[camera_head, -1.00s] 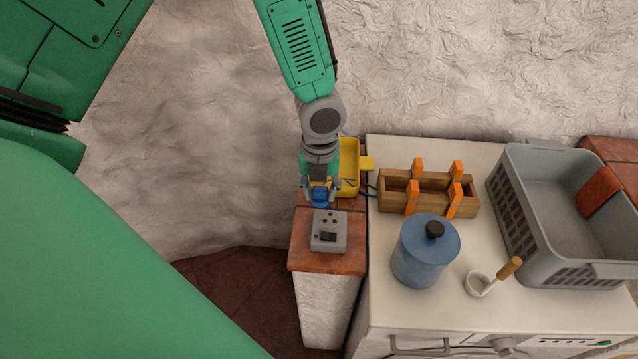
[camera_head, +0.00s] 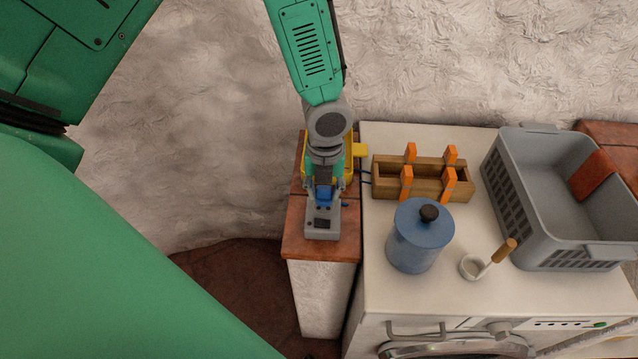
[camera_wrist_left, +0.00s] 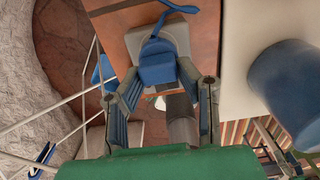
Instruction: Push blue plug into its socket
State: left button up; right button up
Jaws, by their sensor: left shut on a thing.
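The blue plug (camera_head: 324,194) is held between the fingers of my left gripper (camera_head: 324,191), which is shut on it. The grey socket box (camera_head: 322,228) stands on the brown tiled counter, with the plug over its far part. In the left wrist view the plug (camera_wrist_left: 157,66) sits between the two fingers (camera_wrist_left: 158,76), in front of the socket box (camera_wrist_left: 178,36), with a blue cable (camera_wrist_left: 176,8) looping past it. The plug hides the contact area, so I cannot tell whether it is in the socket. My right gripper is not in view.
A yellow container (camera_head: 358,150) is partly hidden behind my left wrist. On the white appliance top to the right are a wooden box with orange clips (camera_head: 424,188), a blue lidded canister (camera_head: 418,246), a ladle (camera_head: 472,267) and a grey basket (camera_head: 560,256). The tiled counter (camera_head: 344,246) is narrow.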

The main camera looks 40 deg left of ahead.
pick_arm(q)
jog(key=shift+d+r, duration=0.1)
jog(key=shift+d, duration=0.2)
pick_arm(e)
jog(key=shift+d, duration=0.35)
pick_arm(q)
jog(key=shift+a, duration=0.2)
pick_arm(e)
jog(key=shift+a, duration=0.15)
pick_arm(q)
jog(key=shift+a, duration=0.1)
jog(key=shift+s+a+p, duration=0.1)
jog(key=shift+a+p, duration=0.2)
jog(key=shift+p, duration=0.05)
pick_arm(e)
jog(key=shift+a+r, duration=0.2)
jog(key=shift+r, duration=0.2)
pick_arm(q)
jog(key=shift+d, duration=0.3)
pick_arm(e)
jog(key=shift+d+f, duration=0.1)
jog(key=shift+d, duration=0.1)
pick_arm(q)
jog(key=shift+a+p, duration=0.15)
jog(key=shift+p, duration=0.15)
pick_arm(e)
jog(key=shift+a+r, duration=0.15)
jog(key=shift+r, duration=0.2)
